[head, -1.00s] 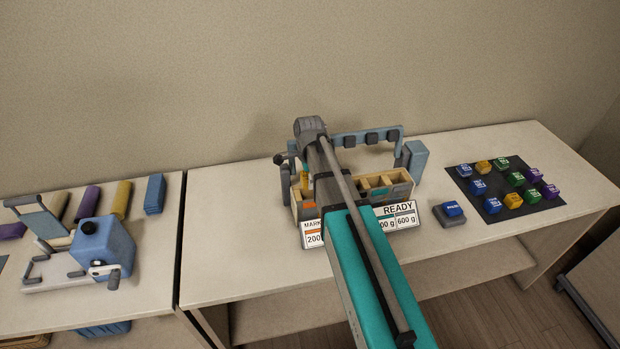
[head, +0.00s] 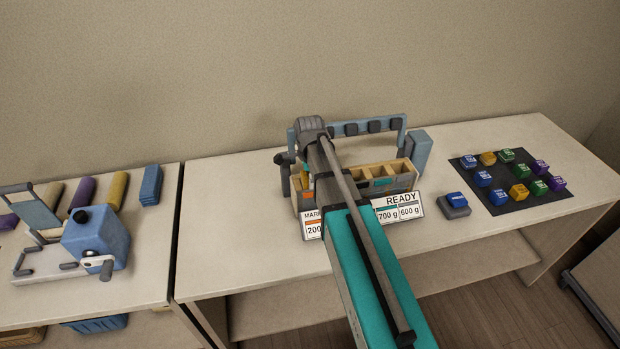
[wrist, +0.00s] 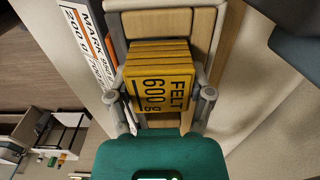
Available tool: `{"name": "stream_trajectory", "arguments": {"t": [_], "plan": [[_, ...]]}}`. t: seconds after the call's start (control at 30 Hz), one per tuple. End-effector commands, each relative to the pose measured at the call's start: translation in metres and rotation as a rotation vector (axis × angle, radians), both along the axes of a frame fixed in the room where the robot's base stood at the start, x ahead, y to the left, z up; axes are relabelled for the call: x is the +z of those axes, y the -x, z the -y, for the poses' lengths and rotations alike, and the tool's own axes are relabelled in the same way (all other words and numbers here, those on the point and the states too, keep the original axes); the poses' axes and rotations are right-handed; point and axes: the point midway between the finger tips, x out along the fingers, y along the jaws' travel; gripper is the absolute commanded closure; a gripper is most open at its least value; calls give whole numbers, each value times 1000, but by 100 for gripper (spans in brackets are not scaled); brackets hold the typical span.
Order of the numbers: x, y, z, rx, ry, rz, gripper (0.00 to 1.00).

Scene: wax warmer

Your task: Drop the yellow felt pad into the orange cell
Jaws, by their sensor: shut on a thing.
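The yellow felt pad (wrist: 160,85), a thick layered block marked "FELT 600 g", is between the fingers of my gripper (wrist: 162,98) in the wrist view. My gripper is shut on it, over the wooden divided box (wrist: 202,25). In the head view the box (head: 402,180) stands mid-table, with an orange mark (head: 308,195) at its left front and a teal mark (head: 382,182) further right.
White label cards (head: 400,208) stand before the box. A blue-grey rack (head: 415,150) stands behind it. A blue button block (head: 455,203) and a dark mat (head: 510,182) with coloured cubes lie right. A blue cranked device (head: 95,240) is on the left table.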

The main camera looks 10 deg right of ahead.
Motion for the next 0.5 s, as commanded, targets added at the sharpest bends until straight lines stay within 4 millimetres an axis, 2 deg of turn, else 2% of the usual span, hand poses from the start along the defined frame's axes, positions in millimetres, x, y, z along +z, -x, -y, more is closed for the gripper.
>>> {"name": "stream_trajectory", "arguments": {"t": [0.07,0.1,0.27,0.5], "plan": [[0,0,0,0,0,0,80],[0,0,0,0,0,0,31],[0,0,0,-1,0,0,1],[0,0,1,-1,0,0,0]]}}
